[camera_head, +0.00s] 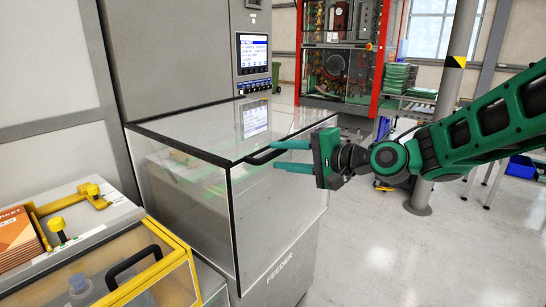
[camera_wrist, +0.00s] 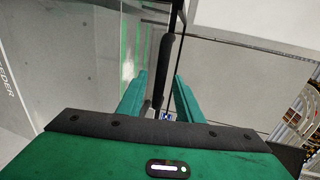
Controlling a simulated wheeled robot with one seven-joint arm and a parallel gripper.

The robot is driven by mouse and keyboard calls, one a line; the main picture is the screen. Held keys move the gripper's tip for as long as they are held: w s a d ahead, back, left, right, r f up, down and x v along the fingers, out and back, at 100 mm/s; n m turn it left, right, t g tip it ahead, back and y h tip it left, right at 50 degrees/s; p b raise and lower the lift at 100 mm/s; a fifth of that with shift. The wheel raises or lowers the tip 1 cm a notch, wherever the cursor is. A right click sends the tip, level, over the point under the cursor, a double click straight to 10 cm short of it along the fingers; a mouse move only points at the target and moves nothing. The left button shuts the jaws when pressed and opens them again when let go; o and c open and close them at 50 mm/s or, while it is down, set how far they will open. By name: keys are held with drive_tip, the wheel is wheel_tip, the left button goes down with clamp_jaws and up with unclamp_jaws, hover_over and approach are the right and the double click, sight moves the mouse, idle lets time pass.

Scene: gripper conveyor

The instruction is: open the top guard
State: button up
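The top guard (camera_head: 215,131) is a clear, black-edged lid lying flat and shut on the grey feeder. A black bar handle (camera_head: 262,157) runs along its right-hand edge, nearest my arm. My green gripper (camera_head: 274,155) is open at this handle, one finger above the other. In the wrist view, the dark handle (camera_wrist: 166,57) shows in the gap between the two fingers of my gripper (camera_wrist: 160,76). The gap around it looks clear, and I cannot tell whether either finger touches it. Part of the handle is hidden behind the fingers in the head view.
A control screen (camera_head: 253,52) is on the cabinet behind the guard. A yellow-framed clear box (camera_head: 165,238) with its own black handle stands at front left. A red-framed machine (camera_head: 377,60) and a grey post (camera_head: 453,100) stand behind. The floor at right front is clear.

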sight(277, 154)
drive_tip(key=shift+x, duration=1.6)
clamp_jaws()
drive_tip(key=shift+r, duration=0.1)
